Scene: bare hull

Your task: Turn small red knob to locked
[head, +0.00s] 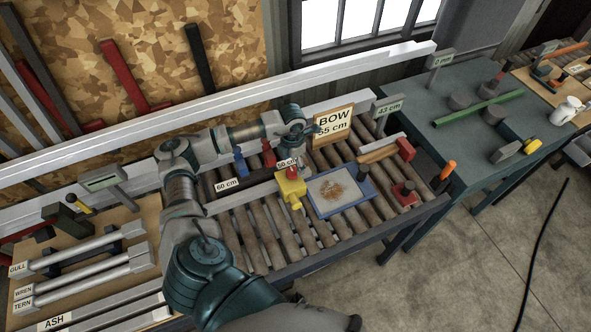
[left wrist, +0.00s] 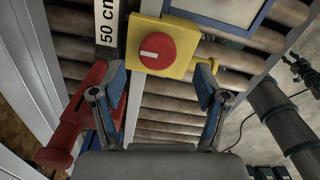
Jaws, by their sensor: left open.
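The small red knob (left wrist: 157,51) is round, with a short white mark lying roughly level across its face in the left wrist view. It sits on a yellow block (left wrist: 187,35) with a yellow peg at its right side. In the head view the yellow block (head: 292,191) stands on the roller bench, with the red knob (head: 291,173) on top. My left gripper (left wrist: 160,78) is open and empty. Its two blue-padded fingers are spread on either side below the knob, apart from it. Lock markings cannot be made out. My right gripper is not in view.
A red clamp (left wrist: 75,125) lies close left of my left fingers. A "50 cm" label (left wrist: 108,22) is beside the yellow block. A blue-framed tray (head: 338,190) and a "BOW 55 cm" sign (head: 334,124) stand nearby. A red block (head: 405,194) is farther right.

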